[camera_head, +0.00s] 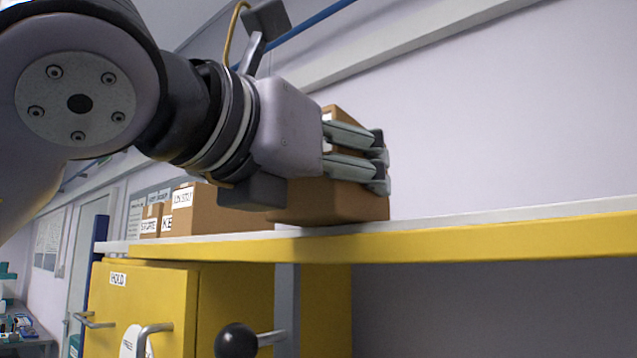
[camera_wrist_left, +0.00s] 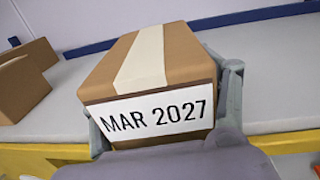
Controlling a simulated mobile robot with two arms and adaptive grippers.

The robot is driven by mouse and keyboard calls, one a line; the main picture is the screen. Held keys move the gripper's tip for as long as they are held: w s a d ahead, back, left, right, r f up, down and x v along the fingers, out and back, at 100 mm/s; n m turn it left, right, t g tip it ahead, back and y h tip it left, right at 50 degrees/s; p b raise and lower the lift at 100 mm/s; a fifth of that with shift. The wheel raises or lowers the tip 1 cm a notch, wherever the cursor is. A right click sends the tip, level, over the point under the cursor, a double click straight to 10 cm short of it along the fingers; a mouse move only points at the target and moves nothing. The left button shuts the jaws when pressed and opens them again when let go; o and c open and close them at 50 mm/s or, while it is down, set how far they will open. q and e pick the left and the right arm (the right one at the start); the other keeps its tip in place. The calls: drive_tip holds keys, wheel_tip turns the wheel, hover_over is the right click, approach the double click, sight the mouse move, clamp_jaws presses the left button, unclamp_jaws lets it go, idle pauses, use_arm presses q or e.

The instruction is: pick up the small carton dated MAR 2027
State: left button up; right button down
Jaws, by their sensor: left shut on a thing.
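The small brown carton (camera_wrist_left: 178,60) has a pale tape strip along its top and a white label reading MAR 2027 on its near face. It sits between the two fingers of my left gripper (camera_wrist_left: 168,107) in the left wrist view. In the head view the left gripper (camera_head: 376,160) is shut on it above the shelf. Brown cardboard shows above the fingers (camera_head: 330,112) and below them (camera_head: 335,203); I cannot tell whether both parts are one carton. The lower part meets the shelf top. My right gripper is not in view.
The white shelf top (camera_head: 480,221) has a yellow front edge and is clear to the right. Several labelled cartons (camera_head: 215,215) stand left of the gripper. Below is a yellow cabinet (camera_head: 235,300) marked HOLD, with a black ball knob (camera_head: 236,341) in front.

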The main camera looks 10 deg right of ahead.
use_arm(q)
drive_tip(key=o, duration=1.2)
drive_tip(key=shift+w, duration=0.35)
drive_tip(key=shift+c, duration=0.2)
drive_tip(key=shift+o, duration=0.7)
drive_tip(key=shift+w, duration=0.15)
drive_tip(key=o, duration=0.4)
drive_tip(key=shift+s, duration=0.2)
drive_tip(key=shift+c, duration=0.2)
drive_tip(key=v, duration=1.2)
